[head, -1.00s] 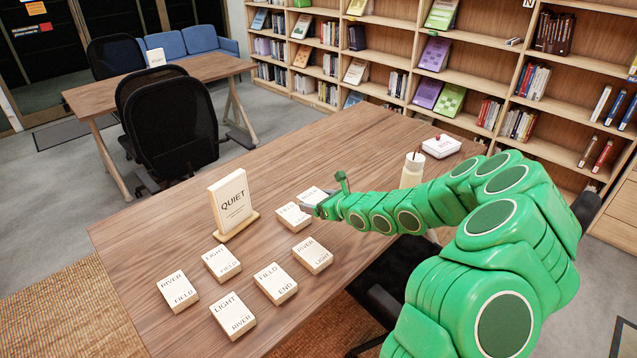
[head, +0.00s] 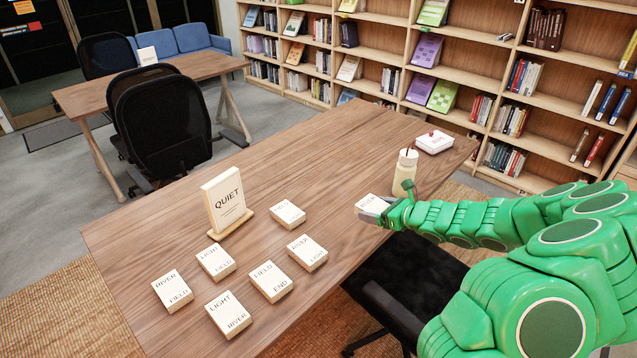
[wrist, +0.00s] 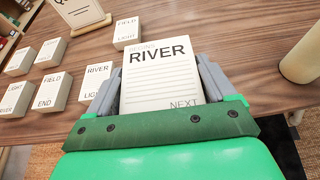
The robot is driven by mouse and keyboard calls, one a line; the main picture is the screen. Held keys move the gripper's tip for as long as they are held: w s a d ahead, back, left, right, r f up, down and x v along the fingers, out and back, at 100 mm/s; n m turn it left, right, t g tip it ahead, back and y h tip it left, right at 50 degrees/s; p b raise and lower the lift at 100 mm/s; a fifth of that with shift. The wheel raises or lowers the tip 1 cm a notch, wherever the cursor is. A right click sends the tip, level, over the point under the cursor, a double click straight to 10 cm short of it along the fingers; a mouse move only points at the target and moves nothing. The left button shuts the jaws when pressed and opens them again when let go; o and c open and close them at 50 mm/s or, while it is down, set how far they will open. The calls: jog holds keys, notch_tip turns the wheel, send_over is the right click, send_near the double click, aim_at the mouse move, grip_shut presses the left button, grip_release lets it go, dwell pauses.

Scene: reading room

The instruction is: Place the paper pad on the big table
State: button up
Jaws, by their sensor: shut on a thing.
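My gripper (head: 382,212) is shut on a white paper pad (head: 370,203) near the front edge of the near, big wooden table (head: 300,170). In the wrist view the pad (wrist: 160,75) lies between the two grey fingers. Its printed face is up, with "RIVER" at the top, ruled lines, and "NEXT" at the bottom. The pad is over the tabletop; I cannot tell whether it touches the wood. A smaller desk (head: 150,85) stands further back.
Several white word blocks (head: 272,281) lie at the left of the big table beside a "QUIET" sign (head: 228,200). A dark chair (head: 400,285) is at the front edge.

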jog(key=w+f, duration=0.2)
jog(key=w, duration=0.2)
jog(key=w+f, duration=0.3)
jog(key=w, duration=0.1)
jog(key=w+f, duration=0.3)
jog(key=w, duration=0.1)
jog(key=shift+d+f, duration=0.15)
jog(key=shift+d, duration=0.2)
jog(key=shift+w+d+f, duration=0.1)
jog(key=shift+w+f, duration=0.25)
jog(key=shift+w, duration=0.2)
jog(key=shift+w+f, duration=0.3)
jog(key=shift+f, duration=1.7)
jog(key=shift+f, duration=0.15)
jog(key=o, duration=0.9)
jog(key=shift+o, duration=0.2)
